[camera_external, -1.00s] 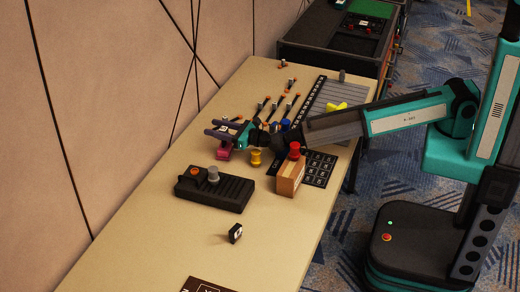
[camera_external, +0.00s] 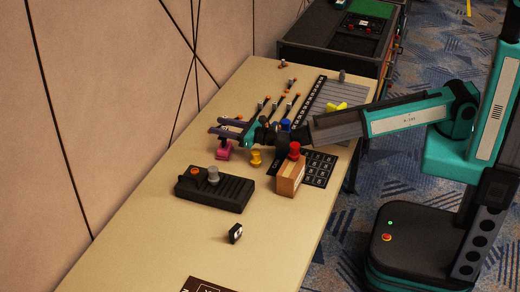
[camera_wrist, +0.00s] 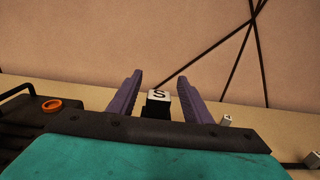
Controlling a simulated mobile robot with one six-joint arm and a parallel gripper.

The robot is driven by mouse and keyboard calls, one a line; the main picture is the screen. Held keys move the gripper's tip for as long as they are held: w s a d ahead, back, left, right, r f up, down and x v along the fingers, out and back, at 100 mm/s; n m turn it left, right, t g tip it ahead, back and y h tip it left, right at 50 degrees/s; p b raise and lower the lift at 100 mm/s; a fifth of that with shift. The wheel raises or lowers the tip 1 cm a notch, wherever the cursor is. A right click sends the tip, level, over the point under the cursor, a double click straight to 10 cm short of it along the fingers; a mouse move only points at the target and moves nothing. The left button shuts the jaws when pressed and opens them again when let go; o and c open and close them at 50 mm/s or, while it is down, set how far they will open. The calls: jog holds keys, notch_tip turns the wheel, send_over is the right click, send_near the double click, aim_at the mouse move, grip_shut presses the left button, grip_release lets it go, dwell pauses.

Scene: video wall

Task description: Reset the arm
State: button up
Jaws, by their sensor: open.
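My gripper (camera_external: 222,127) is open above the far-left part of the table (camera_external: 130,235), near the wall, with my arm stretched across from the right. In the wrist view my gripper (camera_wrist: 159,100) shows two purple fingers spread apart. A dark block with a white face marked S (camera_wrist: 158,99) appears between them; I cannot tell how far beyond the fingers it is. In the external view a pink piece (camera_external: 223,150) stands just below the gripper, apart from it as far as I can see.
A small black block (camera_external: 235,233) lies in front. A wall (camera_external: 110,90) runs along the left.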

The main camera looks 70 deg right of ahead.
notch_tip(320, 180, up, 5)
jog(key=shift+r, duration=0.15)
jog(key=shift+f, duration=3.2)
jog(key=shift+w+f, duration=0.2)
jog(key=shift+w, duration=0.15)
jog(key=shift+w+r, duration=0.4)
jog(key=shift+r, duration=0.45)
jog(key=shift+w+r, duration=0.35)
jog(key=shift+r, duration=0.55)
jog(key=shift+w+r, duration=0.4)
jog(key=shift+r, duration=0.45)
